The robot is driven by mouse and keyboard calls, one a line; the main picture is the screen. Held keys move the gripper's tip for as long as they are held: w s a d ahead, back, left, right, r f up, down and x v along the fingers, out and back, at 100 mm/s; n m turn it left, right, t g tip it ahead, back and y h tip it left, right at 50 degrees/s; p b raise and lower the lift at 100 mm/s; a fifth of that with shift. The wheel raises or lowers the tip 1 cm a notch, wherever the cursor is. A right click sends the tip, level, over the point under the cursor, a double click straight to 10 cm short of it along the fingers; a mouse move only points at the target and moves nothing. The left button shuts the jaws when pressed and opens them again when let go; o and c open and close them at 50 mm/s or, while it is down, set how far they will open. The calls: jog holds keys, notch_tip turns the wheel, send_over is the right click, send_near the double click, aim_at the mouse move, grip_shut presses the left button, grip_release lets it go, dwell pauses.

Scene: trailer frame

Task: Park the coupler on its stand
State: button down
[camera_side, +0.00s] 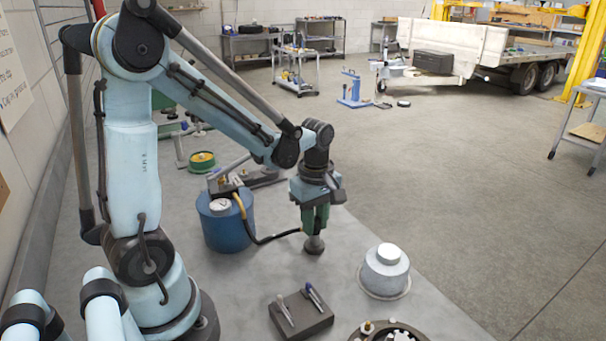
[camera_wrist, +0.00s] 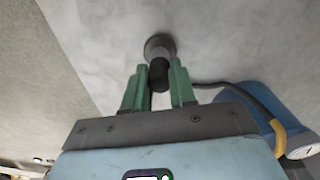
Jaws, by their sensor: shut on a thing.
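My gripper (camera_side: 315,226) points down, its green fingers shut on a dark cylindrical coupler, which shows between the fingertips in the wrist view (camera_wrist: 159,76). A black hose (camera_side: 268,240) runs from the blue tank (camera_side: 229,226) to the coupler's side by the fingers. Directly below the fingers is a small grey round-footed piece (camera_side: 314,244), in line with the coupler; it also shows beyond the fingertips in the wrist view (camera_wrist: 160,44). It looks like the stand, but I cannot tell whether the coupler is seated on it or just above it. The fingers hide part of the coupler.
A grey cylinder with a white cap (camera_side: 387,271) stands to the right. A dark block with two pens (camera_side: 302,314) lies in front, and a round toothed part (camera_side: 390,333) sits at the lower edge. The grey surface between the gripper and the block is clear.

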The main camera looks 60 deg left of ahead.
jog(key=shift+c, duration=2.2)
grip_release()
jog(key=shift+r, duration=3.5)
jog(key=shift+s+d+r+m+t, duration=0.2)
jog(key=shift+d+m+t, duration=0.15)
jog(key=shift+m, duration=0.35)
jog(key=s+d+r+m+t, duration=0.1)
jog(key=s+d+m+t, duration=0.2)
jog(key=m, duration=1.4)
jog(key=d+t, duration=0.3)
jog(key=shift+d+r, duration=0.2)
jog(key=shift+r, duration=0.05)
